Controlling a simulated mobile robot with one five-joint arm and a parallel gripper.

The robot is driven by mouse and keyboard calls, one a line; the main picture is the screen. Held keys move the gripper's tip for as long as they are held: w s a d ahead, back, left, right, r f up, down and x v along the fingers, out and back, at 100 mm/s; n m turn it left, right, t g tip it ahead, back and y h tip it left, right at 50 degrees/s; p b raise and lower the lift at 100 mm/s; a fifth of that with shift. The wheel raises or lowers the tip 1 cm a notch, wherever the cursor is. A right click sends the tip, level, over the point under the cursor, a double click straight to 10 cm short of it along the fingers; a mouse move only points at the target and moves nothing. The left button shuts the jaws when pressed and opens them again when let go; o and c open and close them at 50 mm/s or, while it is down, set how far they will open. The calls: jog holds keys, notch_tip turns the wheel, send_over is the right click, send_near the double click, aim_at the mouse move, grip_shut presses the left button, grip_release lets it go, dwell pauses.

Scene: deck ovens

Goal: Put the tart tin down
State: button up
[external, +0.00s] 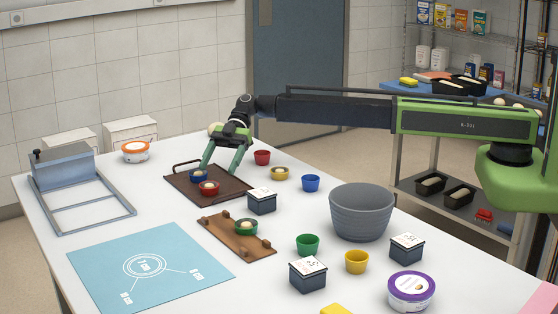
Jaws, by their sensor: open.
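My gripper (220,171) is open, its two green fingers pointing down over the dark brown tray (227,192). The blue tin is at the left fingertip and the red tin is just in front of the fingers. I cannot tell whether a finger touches either tin. Nothing shows clearly between the fingertips.
A wooden board (240,244) holds a green tin (246,228) with dough. Right of the tray are a red cup (262,157), yellow tin (279,174), blue cup (311,183), dark box (261,203) and large grey bowl (361,212). A blue mat (150,290) lies front left.

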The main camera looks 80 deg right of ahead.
jog(key=p+v, duration=0.2)
jog(key=v, duration=0.4)
jog(key=shift+a, duration=0.1)
